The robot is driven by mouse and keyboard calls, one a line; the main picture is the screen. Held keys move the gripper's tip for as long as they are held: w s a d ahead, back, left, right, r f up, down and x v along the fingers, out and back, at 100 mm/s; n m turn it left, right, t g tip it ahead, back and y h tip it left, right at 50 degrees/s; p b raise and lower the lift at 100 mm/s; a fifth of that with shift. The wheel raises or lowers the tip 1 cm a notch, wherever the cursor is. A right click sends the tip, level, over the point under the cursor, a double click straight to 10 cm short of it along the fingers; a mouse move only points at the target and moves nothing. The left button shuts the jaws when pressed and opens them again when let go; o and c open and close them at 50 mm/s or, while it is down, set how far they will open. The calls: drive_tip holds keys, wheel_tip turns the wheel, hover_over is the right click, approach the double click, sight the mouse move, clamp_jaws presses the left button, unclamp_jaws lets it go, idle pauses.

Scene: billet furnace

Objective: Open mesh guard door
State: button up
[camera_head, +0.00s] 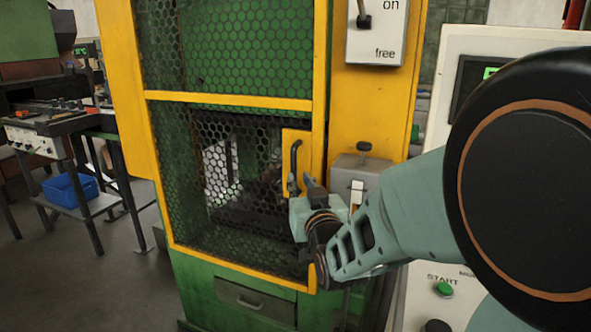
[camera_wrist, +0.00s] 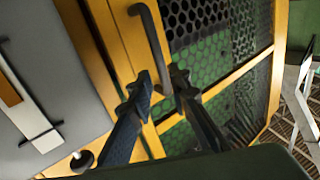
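The mesh guard door (camera_head: 230,98) has a yellow frame with dark hexagonal mesh and stands on the front of the green machine; it looks shut. Its black bar handle (camera_head: 294,168) sits on a yellow plate at the door's right side. It also shows in the wrist view (camera_wrist: 150,35). My gripper (camera_head: 306,188) is at the lower part of the handle. In the wrist view my gripper (camera_wrist: 162,78) is open, its two fingers apart on either side of the handle's lower end. I cannot tell whether either finger touches it.
A white control cabinet (camera_head: 436,90) is at right. A bench with a blue bin (camera_head: 75,188) stands left; the floor between is clear.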

sight(294, 170)
drive_tip(key=w, duration=0.2)
drive_tip(key=w+a, duration=0.1)
drive_tip(key=w, duration=0.4)
drive_tip(key=shift+w+a, duration=0.25)
clamp_jaws()
